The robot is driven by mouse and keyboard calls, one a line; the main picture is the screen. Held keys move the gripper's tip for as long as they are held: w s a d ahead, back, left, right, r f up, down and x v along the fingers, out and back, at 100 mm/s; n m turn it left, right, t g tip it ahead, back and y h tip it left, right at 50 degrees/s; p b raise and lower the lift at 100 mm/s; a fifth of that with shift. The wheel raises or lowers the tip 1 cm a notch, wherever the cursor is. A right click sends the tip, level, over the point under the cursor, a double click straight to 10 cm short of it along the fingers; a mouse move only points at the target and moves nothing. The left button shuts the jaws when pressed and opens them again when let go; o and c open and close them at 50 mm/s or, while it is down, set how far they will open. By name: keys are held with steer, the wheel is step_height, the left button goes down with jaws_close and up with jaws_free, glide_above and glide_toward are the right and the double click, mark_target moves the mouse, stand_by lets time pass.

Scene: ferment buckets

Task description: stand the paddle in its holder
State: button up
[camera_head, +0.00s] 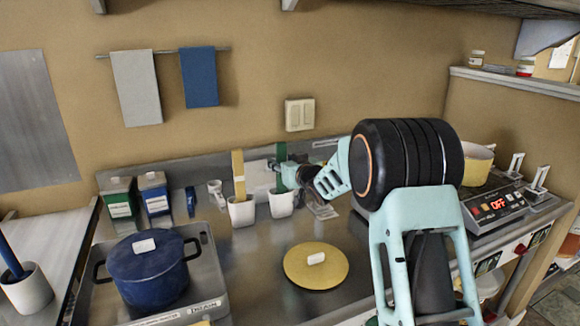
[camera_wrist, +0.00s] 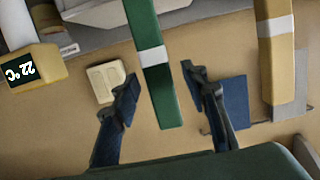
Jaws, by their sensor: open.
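A green paddle (camera_head: 282,153) with a white band stands upright in the right-hand white holder cup (camera_head: 281,205) at the back of the counter. It also shows in the wrist view (camera_wrist: 160,70), running between my finger pads. My gripper (camera_wrist: 160,73) is open, with one finger on each side of the green paddle and visible gaps to both. In the head view my gripper reaches the paddle from the right and covers part of it. A tan paddle (camera_head: 238,165) with a white band stands in the left white holder cup (camera_head: 241,212); it also shows in the wrist view (camera_wrist: 275,50).
A blue lidded pot (camera_head: 148,275) stands on a tray at front left. A yellow round lid (camera_head: 315,274) lies on the counter in front of the cups. A small white cup (camera_head: 216,190) and two boxes stand left. A control panel (camera_head: 494,203) is at right.

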steer(key=v, duration=1.1)
steer(key=shift+r, duration=0.1)
stand_by(0.4)
